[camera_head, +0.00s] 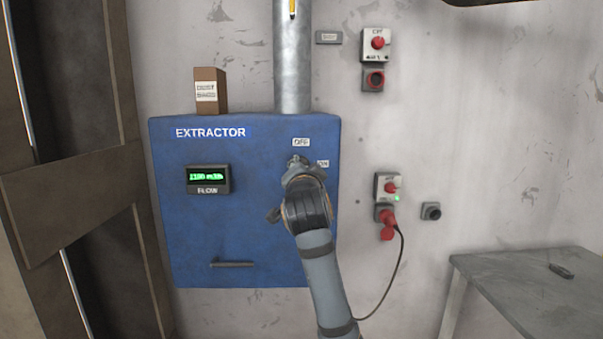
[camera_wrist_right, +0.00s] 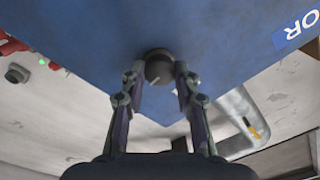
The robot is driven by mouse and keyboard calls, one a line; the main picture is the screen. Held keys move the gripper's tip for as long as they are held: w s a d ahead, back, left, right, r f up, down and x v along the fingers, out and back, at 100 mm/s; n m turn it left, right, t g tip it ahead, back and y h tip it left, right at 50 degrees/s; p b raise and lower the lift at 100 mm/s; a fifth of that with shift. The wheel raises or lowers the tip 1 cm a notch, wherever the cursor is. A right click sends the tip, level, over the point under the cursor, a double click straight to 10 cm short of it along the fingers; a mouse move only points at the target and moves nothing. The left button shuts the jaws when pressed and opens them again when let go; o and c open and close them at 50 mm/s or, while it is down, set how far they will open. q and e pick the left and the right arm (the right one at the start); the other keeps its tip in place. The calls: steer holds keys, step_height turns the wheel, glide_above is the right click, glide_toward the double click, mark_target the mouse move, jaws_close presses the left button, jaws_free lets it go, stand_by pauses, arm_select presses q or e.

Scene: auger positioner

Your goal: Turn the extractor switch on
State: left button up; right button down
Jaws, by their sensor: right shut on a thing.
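The blue extractor cabinet (camera_head: 190,255) hangs on the wall with an OFF label (camera_head: 301,142) and an ON label (camera_head: 323,163) at its upper right. The extractor switch shows in the right wrist view as a dark round knob (camera_wrist_right: 158,66). My right gripper (camera_head: 297,165) reaches the cabinet face just below the OFF label and left of the ON label. In the wrist view its two fingers (camera_wrist_right: 160,82) are shut on the knob, one at each side. In the head view my gripper mostly hides the knob, so its setting cannot be told. My left gripper is not in view.
A FLOW display (camera_head: 208,179) with lit green digits is left of the switch. A cardboard box (camera_head: 210,90) and a metal duct (camera_head: 292,65) are above the cabinet. A socket box with a red plug (camera_head: 387,215) and cable is to the right. A grey table (camera_head: 510,285) stands lower right.

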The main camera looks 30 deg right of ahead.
stand_by(0.3)
steer(key=c, duration=1)
jaws_free()
steer(key=v, duration=0.7)
steer(key=shift+s+a, duration=0.1)
steer(key=shift+s, duration=0.2)
